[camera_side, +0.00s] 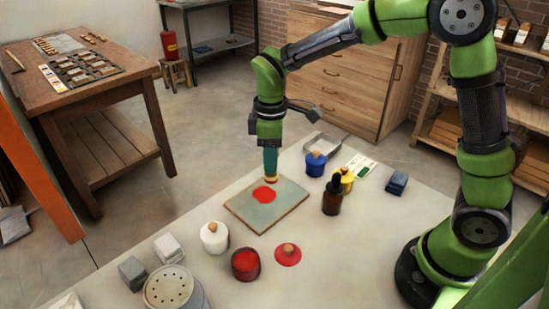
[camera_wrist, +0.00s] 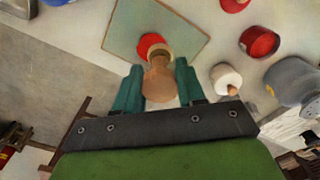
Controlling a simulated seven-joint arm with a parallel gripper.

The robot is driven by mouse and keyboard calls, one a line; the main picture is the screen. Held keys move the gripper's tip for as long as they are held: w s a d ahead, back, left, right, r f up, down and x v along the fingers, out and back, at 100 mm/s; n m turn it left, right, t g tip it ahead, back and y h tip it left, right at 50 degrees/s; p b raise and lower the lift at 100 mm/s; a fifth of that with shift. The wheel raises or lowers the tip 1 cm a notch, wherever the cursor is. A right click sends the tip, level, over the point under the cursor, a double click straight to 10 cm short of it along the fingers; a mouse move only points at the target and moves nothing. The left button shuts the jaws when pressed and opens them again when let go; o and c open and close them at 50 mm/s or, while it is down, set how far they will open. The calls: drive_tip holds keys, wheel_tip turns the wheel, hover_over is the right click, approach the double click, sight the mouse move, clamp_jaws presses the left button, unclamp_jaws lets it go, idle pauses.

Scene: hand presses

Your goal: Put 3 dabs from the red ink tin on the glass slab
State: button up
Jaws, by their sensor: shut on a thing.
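My gripper (camera_side: 270,165) is shut on a wooden tool (camera_wrist: 158,78) with a rounded pale end. It holds the tool upright above the glass slab (camera_side: 242,208), near its back part. A red ink patch (camera_side: 264,195) lies on the slab just beside or under the tool's lower end; I cannot tell whether they touch. The slab also shows in the wrist view (camera_wrist: 185,38), with the red patch (camera_wrist: 149,43) partly behind the tool. The red ink tin (camera_side: 245,264) stands open in front of the slab, with red inside. Its red lid (camera_side: 288,254), with a wooden knob, lies beside it.
A white tin (camera_side: 214,240) stands left of the red tin. A brown bottle (camera_side: 332,200), a blue tin (camera_side: 316,165) and a yellow tin (camera_side: 347,182) stand right of the slab. A grey perforated can (camera_side: 168,290) is front left. The right front table is clear.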

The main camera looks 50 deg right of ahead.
sight(271, 178)
drive_tip(key=shift+w+d+f+n, duration=0.15)
drive_tip(key=shift+f+n, duration=0.1)
drive_tip(key=shift+n, duration=0.15)
drive_tip(key=shift+f, duration=2.75)
drive_tip(key=shift+f, duration=0.6)
drive_tip(key=shift+r, duration=3.55)
